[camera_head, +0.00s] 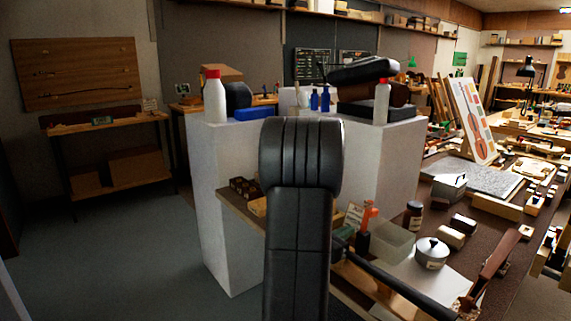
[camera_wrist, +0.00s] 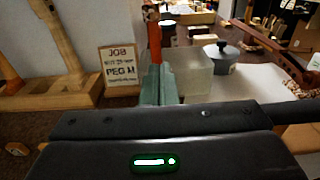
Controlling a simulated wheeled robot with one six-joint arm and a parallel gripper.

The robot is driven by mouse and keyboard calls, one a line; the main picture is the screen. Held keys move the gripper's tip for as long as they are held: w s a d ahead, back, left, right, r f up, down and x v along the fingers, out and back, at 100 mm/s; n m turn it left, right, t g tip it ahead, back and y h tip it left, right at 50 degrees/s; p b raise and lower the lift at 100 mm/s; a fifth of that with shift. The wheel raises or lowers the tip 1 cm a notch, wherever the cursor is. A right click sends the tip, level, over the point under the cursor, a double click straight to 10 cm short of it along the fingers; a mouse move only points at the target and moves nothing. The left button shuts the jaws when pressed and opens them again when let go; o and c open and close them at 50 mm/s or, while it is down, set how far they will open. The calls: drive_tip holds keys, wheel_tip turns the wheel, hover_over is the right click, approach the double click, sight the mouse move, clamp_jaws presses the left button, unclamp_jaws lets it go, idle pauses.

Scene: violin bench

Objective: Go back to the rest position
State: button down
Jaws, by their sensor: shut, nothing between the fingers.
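My gripper (camera_wrist: 160,76) shows in the wrist view as a dark body across the bottom, with greenish fingers standing up from its middle. The fingers are together and hold nothing. An orange-handled tool (camera_wrist: 154,42) stands behind the fingertips; I cannot tell the gap between them. In the head view my black arm rises in the centre and hides most of the gripper. The same orange tool (camera_head: 370,216) stands just right of the arm.
A job card (camera_wrist: 119,68) and a wooden stand are at left in the wrist view. A clear box (camera_head: 386,241), a lidded metal pot (camera_head: 432,254) and a dark jar (camera_head: 413,214) stand on the bench. White pedestals (camera_head: 222,220) with bottles rise behind. Open floor (camera_head: 130,250) lies left.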

drive_tip(key=shift+s+a+f+t+h+b, duration=0.15)
drive_tip(key=shift+f+t+h+b, duration=0.7)
drive_tip(key=shift+b, duration=0.85)
drive_tip(key=shift+f+h+b, duration=0.25)
drive_tip(key=shift+f+b, duration=0.15)
drive_tip(key=shift+b, duration=0.5)
drive_tip(key=shift+a, duration=0.1)
